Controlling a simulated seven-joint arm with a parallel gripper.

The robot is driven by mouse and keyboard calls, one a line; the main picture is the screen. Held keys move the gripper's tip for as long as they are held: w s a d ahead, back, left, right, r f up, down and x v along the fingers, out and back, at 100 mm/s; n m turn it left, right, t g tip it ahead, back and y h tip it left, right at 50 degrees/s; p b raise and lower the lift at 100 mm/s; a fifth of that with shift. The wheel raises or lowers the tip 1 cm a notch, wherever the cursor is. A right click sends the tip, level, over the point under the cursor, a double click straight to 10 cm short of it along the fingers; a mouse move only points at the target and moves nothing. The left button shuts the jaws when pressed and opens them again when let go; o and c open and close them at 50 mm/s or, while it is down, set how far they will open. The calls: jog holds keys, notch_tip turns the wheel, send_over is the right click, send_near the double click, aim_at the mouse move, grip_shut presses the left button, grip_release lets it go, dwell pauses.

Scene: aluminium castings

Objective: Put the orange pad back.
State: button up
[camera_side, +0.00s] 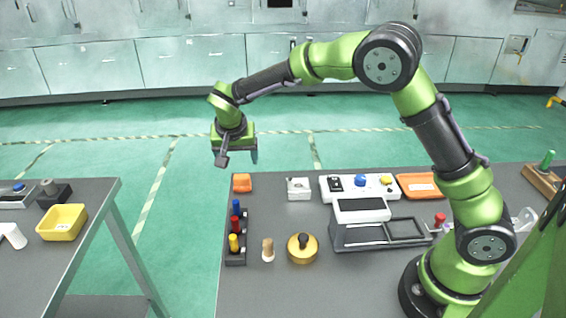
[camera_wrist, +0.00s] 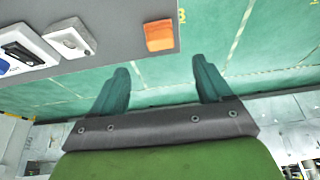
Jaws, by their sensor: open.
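The orange pad (camera_side: 242,183) is a small block lying on the grey table near its far left corner. In the wrist view the orange pad (camera_wrist: 159,35) lies close to the table edge. My gripper (camera_side: 237,160) is above and behind the pad, out past the table's far edge, with clear space between them. In the wrist view my gripper (camera_wrist: 160,82) has its two green fingers wide apart with nothing between them. An orange tray (camera_side: 418,186) with a pale label lies at the far right of the table.
A white block (camera_side: 298,188) and a white panel with coloured knobs (camera_side: 360,187) stand right of the pad. A dark rack (camera_side: 236,250) of coloured pegs is in front of it. A brass weight (camera_side: 303,250) and grey fixture (camera_side: 375,235) stand nearer. A yellow bin (camera_side: 62,222) is on the left table.

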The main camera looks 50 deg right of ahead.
jog(key=s+d+r+y, duration=0.2)
jog(key=s+r, duration=0.5)
jog(key=r, duration=0.1)
jog(key=s+r+n+t+y, duration=0.1)
jog(key=s+r+n+t, duration=0.1)
jog(key=s, duration=0.9)
jog(key=s+r+n+t+y, duration=0.2)
jog(key=s+r+n, duration=0.1)
jog(key=s, duration=0.7)
jog(key=shift+s+d, duration=0.25)
jog(key=shift+s, duration=0.1)
